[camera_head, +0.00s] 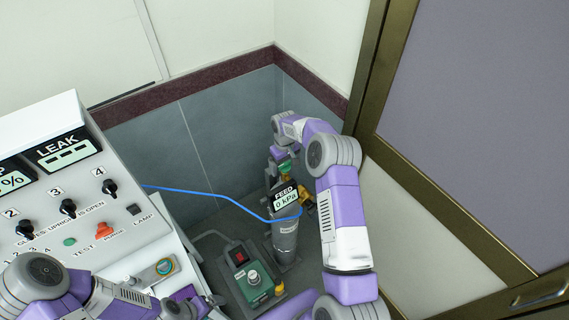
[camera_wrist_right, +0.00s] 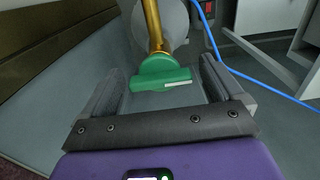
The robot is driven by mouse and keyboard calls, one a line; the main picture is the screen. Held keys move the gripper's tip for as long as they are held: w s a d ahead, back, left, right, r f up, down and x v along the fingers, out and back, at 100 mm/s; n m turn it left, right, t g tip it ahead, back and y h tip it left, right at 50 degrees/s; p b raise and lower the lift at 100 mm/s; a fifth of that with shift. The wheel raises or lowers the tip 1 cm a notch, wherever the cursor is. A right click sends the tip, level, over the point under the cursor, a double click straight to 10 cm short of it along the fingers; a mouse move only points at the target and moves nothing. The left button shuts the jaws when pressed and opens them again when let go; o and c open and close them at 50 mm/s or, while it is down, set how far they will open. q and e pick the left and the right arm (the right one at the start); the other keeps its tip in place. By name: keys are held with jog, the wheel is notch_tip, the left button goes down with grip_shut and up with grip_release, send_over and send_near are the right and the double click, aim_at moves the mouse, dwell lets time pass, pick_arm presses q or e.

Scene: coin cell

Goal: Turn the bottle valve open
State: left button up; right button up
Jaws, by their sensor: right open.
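The grey gas bottle (camera_head: 285,242) stands upright in the corner, with a FEED gauge reading 0 kPa (camera_head: 285,197) at its top. Its green valve handle (camera_wrist_right: 160,76) sits on a brass stem (camera_wrist_right: 153,25) in the right wrist view. My right gripper (camera_wrist_right: 160,68) is open, with one finger on each side of the green handle and visible gaps to it. In the head view the right gripper (camera_head: 285,164) is at the bottle's top, partly hidden by its own wrist. My left arm is at the lower left; its gripper (camera_head: 188,300) is cut off and its jaws are unclear.
A white console (camera_head: 130,235) with knobs and a LEAK display stands at left. A blue hose (camera_head: 205,191) runs from it to the bottle. A green pump unit (camera_head: 252,285) sits on the floor beside the bottle. Tiled walls and a bronze-framed door (camera_head: 470,110) close in the corner.

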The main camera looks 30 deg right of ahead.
jog(key=shift+s, duration=0.15)
jog(key=shift+c, duration=1.2)
jog(key=c, duration=0.8)
